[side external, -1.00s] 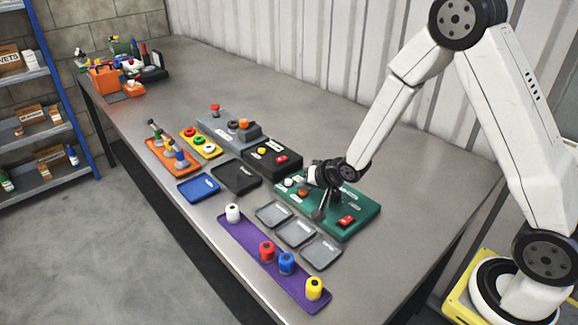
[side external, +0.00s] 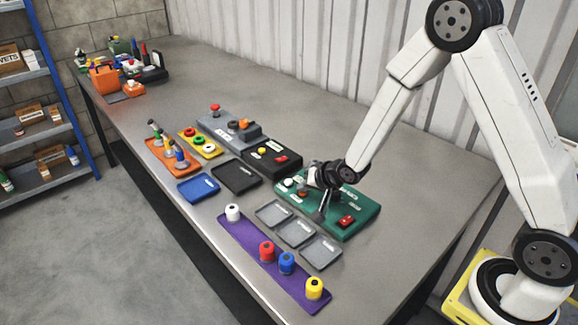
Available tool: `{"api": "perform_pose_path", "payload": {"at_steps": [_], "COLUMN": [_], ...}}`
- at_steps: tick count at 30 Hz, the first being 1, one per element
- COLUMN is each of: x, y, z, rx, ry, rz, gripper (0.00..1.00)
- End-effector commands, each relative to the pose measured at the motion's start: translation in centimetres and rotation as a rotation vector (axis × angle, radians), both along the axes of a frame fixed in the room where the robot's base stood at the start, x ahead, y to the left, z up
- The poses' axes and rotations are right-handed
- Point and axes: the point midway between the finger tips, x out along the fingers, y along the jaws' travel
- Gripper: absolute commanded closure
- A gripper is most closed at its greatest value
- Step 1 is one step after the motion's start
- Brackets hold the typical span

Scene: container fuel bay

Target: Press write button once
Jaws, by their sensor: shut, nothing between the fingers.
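A green control panel (side external: 350,226) lies on the metal table at the right of the work area. It carries a white button (side external: 288,183) near its left end, a small red-orange button (side external: 303,194) beside it, and a red rocker switch (side external: 346,221) near its right front. The labels are too small to read, so I cannot tell which one is the write button. My gripper (side external: 320,216) is shut and empty. It points down over the middle of the panel, between the white button and the red switch. I cannot tell whether its tips touch the panel.
Three grey trays (side external: 296,233) lie in front of the panel. A purple tray (side external: 243,235) holds white, red, blue and yellow cylinders. A black box (side external: 284,170) with yellow and red buttons adjoins the panel's left side. The table's right end is clear.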

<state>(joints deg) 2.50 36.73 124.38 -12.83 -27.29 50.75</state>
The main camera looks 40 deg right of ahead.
Motion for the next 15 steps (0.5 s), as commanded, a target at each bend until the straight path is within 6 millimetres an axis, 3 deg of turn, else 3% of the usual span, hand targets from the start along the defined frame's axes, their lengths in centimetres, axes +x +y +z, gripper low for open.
{"api": "perform_pose_path", "payload": {"at_steps": [15], "x": [-0.1], "y": [0.0], "z": [1.5], "rx": [0.0], "ry": [0.001], "rz": [0.0], "gripper": [1.0]}}
